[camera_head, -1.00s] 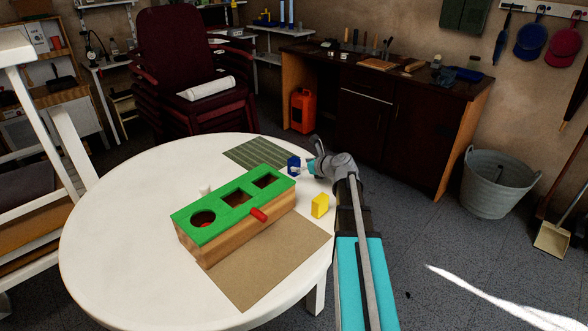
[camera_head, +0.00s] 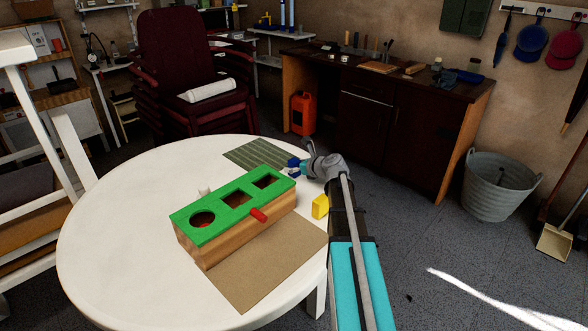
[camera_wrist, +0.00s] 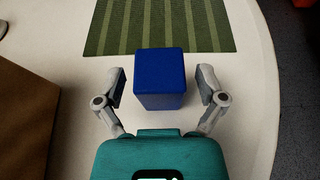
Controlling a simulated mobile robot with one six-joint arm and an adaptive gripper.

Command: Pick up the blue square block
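The blue square block (camera_wrist: 160,78) stands on the white round table near a striped green mat, between the two fingers of my gripper (camera_wrist: 162,88) in the wrist view. A gap shows between each finger and the block, so my gripper is open around it and not touching its sides. In the head view the blue block (camera_head: 294,163) is partly hidden by my gripper (camera_head: 300,168), at the table's right edge beside the green-topped box.
A wooden box with a green top (camera_head: 238,203) and cut-out holes stands left of my gripper. A yellow block (camera_head: 320,207) sits close by to the right. A brown mat (camera_head: 262,275) lies in front. The table's left side (camera_head: 110,230) is clear.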

